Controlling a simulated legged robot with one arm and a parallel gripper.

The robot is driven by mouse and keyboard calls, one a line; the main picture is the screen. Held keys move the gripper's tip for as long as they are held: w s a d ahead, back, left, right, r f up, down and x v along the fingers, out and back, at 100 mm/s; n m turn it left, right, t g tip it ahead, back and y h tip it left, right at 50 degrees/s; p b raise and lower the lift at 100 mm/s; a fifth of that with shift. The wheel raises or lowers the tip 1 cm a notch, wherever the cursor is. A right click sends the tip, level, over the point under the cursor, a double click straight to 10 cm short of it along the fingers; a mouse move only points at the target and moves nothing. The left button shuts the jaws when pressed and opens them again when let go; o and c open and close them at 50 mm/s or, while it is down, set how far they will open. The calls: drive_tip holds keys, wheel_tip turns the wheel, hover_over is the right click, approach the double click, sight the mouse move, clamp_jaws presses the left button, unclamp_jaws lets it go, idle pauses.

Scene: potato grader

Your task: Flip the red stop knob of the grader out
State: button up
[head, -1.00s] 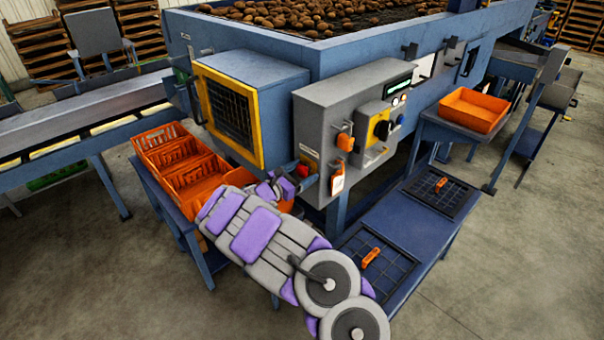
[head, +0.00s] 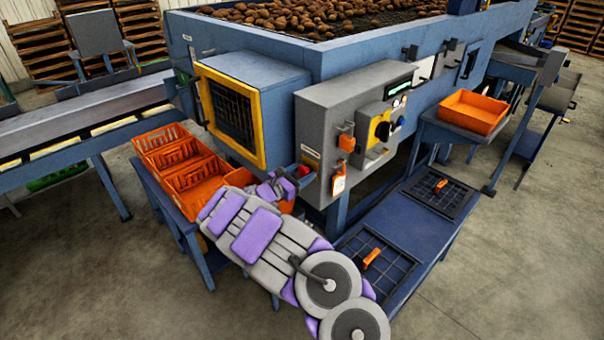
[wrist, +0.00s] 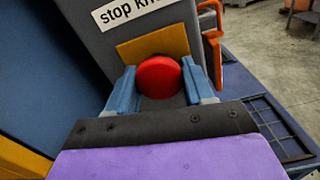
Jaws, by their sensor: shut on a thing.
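The red stop knob (wrist: 158,78) sits in the middle of the wrist view, in front of a yellow plate (wrist: 150,48) under a label that reads "stop kn…". The blue fingers of my gripper (wrist: 156,84) stand on both sides of the knob and are shut on it. In the head view, my gripper (head: 292,176) is at the lower left side of the grey control box (head: 315,140), which is on the blue grader (head: 300,45). Only a small part of the red knob (head: 303,171) shows there, between the fingers.
Orange crates (head: 192,172) stand on a blue bench to the left of my gripper. An orange padlock-like part and a tag (head: 338,184) hang on the control box. Grid panels with orange handles (head: 372,258) lie at the lower right. An orange tray (head: 472,110) stands farther right.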

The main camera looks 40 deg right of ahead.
clamp_jaws()
drive_tip(key=shift+a, duration=0.65)
drive_tip(key=o, duration=0.8)
unclamp_jaws()
drive_tip(key=shift+f, duration=0.15)
drive_tip(key=o, duration=0.4)
drive_tip(key=shift+a, duration=0.25)
drive_tip(key=shift+o, duration=0.2)
drive_tip(key=s+a+p, duration=0.1)
drive_tip(key=a+p, duration=0.1)
drive_tip(key=a, duration=1.5)
drive_tip(key=shift+s+a, duration=0.15)
drive_tip(key=shift+a, duration=0.1)
